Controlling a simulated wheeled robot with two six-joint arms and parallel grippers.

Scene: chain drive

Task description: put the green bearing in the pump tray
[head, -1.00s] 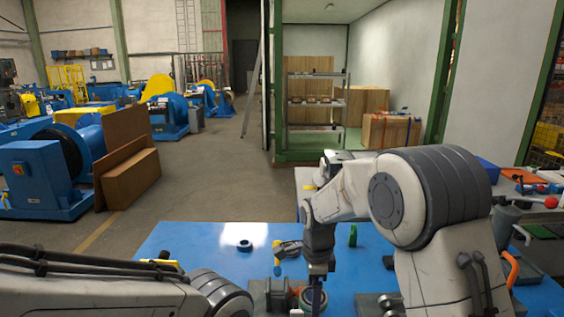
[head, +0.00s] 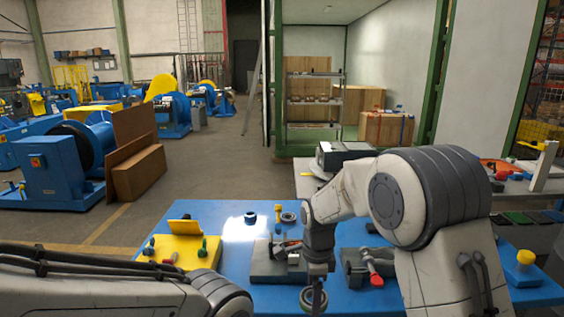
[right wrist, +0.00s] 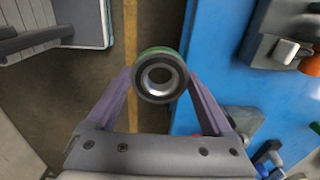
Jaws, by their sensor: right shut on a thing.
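My right gripper (right wrist: 160,88) is shut on the green bearing (right wrist: 144,84), a ring with a dark face, a pale inner ring and green showing at its rim. In the head view the bearing (head: 313,308) hangs below my right gripper (head: 315,285), near the blue table's front edge. In the right wrist view, floor shows behind it and the blue table lies to the right. I cannot tell for sure which tray is the pump tray. My left gripper is out of view; only its arm shows at lower left.
On the blue table (head: 225,240) are a yellow tray (head: 183,256) with small parts, a grey plate (head: 266,271) with parts, a red-handled fixture (head: 375,268) and a black ring (head: 250,217). A grey bench (head: 513,187) with coloured mats stands at right.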

